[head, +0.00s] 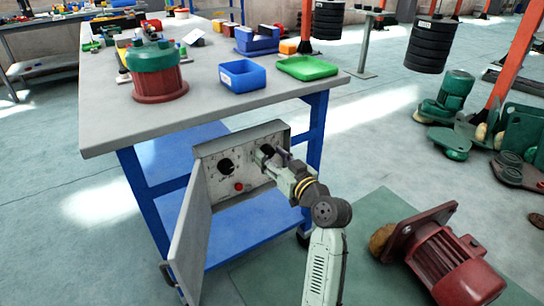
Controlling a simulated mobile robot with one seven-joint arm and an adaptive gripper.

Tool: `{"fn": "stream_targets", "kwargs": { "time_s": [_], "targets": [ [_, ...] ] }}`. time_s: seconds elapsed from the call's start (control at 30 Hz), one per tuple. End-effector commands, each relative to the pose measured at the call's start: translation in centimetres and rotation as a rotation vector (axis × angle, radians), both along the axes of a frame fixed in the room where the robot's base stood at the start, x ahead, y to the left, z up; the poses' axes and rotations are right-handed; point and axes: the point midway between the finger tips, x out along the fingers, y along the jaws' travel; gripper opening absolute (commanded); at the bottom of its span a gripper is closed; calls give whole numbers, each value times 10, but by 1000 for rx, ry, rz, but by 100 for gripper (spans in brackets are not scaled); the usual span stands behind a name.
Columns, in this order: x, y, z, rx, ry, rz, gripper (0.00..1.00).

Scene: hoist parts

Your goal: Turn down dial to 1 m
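A grey control box (262,133) with its door (190,235) swung open is at the front of the blue workbench frame. Its pale panel carries a black round dial (226,166) on the left, with markings around it too small to read. A red button (239,187) sits below that dial. My gripper (268,153) is at the right part of the panel, right of the black dial and apart from it. The gripper and wrist cover that part of the panel. A dark shape at the fingertips may be a second dial or a finger; I cannot tell which.
The workbench top (110,118) above holds a green and red housing (155,70), a blue bin (242,76) and a green tray (307,67). A red motor (450,265) lies on the floor at right. Green machine parts (455,90) stand farther right. Floor between is clear.

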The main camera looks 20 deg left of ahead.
Motion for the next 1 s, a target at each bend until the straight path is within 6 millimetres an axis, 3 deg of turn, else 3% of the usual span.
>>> {"fn": "stream_targets", "kwargs": {
  "time_s": [0.57, 1.0],
  "targets": [
    [0, 0, 0, 0, 0, 0, 6],
    [0, 0, 2, 68, 89, 1, 5]
  ]
}}
